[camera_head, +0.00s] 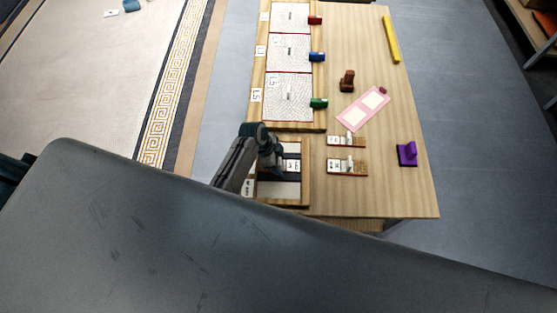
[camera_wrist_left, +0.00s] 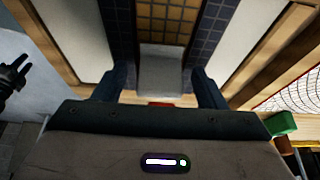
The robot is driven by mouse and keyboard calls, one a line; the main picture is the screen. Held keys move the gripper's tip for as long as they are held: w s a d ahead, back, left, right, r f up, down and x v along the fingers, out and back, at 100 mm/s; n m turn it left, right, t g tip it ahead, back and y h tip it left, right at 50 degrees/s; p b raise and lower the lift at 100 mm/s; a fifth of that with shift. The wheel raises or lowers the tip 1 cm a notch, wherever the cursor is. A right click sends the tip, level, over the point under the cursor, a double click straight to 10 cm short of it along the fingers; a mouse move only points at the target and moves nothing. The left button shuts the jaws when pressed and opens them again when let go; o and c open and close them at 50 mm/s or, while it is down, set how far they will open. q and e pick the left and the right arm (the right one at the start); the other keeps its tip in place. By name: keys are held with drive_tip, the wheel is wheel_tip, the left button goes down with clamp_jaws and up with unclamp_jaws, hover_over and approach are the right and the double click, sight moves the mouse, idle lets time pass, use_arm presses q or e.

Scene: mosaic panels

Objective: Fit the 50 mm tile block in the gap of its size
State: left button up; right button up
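My left gripper (camera_head: 270,160) is over the wooden-framed panel (camera_head: 306,190) at the table's near left. In the left wrist view its two fingers (camera_wrist_left: 162,88) stand apart on either side of a grey handle (camera_wrist_left: 160,72), with small gaps showing. Amber tiles (camera_wrist_left: 163,22) lie beyond the handle, between dark blue tile strips (camera_wrist_left: 207,25); whether they belong to a block seated in a gap, I cannot tell. Two tile blocks with pale handles, one nearer (camera_head: 335,168) and one farther (camera_head: 335,142), lie right of the frame; their sizes are unreadable. My right gripper (camera_wrist_left: 22,68) shows at the wrist view's left, fingers apart.
Three pale mosaic panels (camera_head: 290,52) run along the table's left, with red (camera_head: 315,20), blue (camera_head: 317,57) and green (camera_head: 318,103) pieces beside them. A pink card (camera_head: 350,118), brown object (camera_head: 347,80), purple object (camera_head: 407,154) and yellow bar (camera_head: 391,38) lie right.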

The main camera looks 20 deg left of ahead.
use_arm(q)
drive_tip(key=v, duration=1)
drive_tip(key=shift+r, duration=0.4)
drive_tip(key=shift+s+a, duration=0.1)
drive_tip(key=shift+a, duration=0.1)
